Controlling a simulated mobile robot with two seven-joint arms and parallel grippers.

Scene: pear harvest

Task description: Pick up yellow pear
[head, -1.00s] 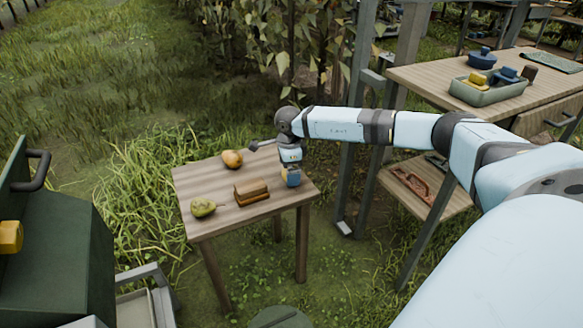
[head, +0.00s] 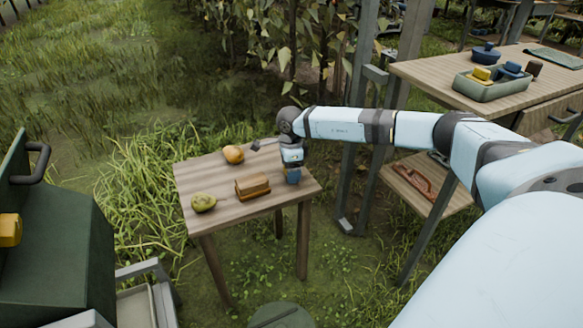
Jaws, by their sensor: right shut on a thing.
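A yellow-orange pear (head: 233,154) lies at the back left of the small wooden table (head: 232,215). A green pear (head: 203,203) lies on its side near the front left edge. My right gripper (head: 292,166) is over the right part of the table, low above it, to the right of the yellow-orange pear. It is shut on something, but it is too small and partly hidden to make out. A small blue item (head: 293,177) shows just below my right wrist. My left gripper is not in view.
A taller bench (head: 440,72) with a green tray (head: 491,92) stands at the right. A dark green box (head: 60,255) is at the left. Grass is beyond the table.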

